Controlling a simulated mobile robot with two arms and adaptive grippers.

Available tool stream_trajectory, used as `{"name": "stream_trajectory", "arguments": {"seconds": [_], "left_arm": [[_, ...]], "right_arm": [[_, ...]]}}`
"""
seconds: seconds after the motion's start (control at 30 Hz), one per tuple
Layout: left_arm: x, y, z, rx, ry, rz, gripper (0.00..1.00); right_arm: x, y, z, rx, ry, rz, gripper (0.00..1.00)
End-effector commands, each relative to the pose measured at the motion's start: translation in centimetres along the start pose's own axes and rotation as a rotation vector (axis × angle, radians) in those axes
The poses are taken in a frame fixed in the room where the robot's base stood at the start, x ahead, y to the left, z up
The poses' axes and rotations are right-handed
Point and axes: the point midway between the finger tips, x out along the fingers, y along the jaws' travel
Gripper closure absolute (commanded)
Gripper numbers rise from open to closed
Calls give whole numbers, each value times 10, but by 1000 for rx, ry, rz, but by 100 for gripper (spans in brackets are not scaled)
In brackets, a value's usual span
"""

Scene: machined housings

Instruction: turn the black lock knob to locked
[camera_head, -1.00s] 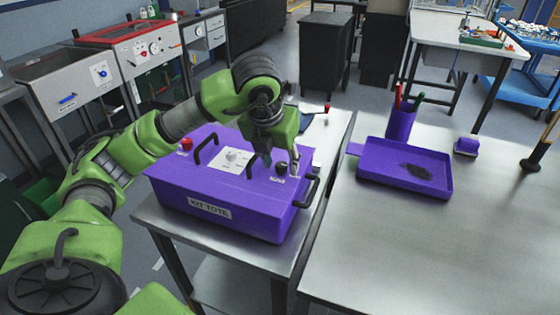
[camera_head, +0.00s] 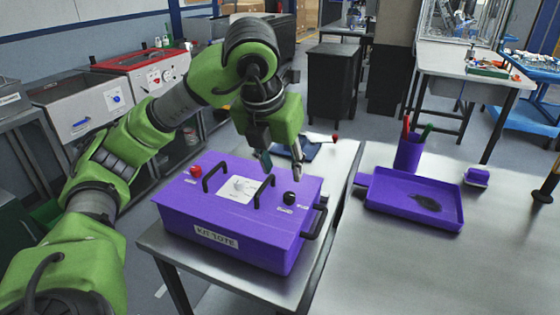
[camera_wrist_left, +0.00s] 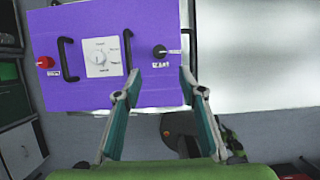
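The black lock knob (camera_head: 289,199) stands on the right part of the top of the purple kit tote (camera_head: 222,253). A small white label lies by the knob. In the left wrist view the black knob (camera_wrist_left: 160,51) shows beyond the fingertips, with a pale pointer or label on its right. My left gripper (camera_head: 283,170) is above the tote top, a little behind and over the knob, apart from it. Its two fingers are spread with nothing between them in the left wrist view (camera_wrist_left: 162,92). My right gripper is not in view.
The tote top also carries a red knob (camera_head: 196,171), a white dial (camera_head: 239,185) and black handles (camera_head: 264,192). A purple tray (camera_head: 460,221) and a pen cup (camera_head: 409,152) stand on the right table. A blue item (camera_head: 313,149) lies behind the tote.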

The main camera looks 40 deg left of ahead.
Motion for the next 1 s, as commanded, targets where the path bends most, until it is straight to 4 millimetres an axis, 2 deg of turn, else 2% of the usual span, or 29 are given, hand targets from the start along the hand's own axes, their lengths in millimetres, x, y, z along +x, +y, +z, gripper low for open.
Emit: {"name": "stream_trajectory", "arguments": {"seconds": [0.23,0.83,0.93,1.0], "left_arm": [[-12,1,0,-2,-1,0,63],[-13,0,0,-2,1,0,63],[-23,0,4,-2,0,0,63],[-37,0,10,-2,0,0,63]], "right_arm": [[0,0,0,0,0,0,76],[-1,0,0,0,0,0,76],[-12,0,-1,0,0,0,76],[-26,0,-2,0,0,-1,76]]}}
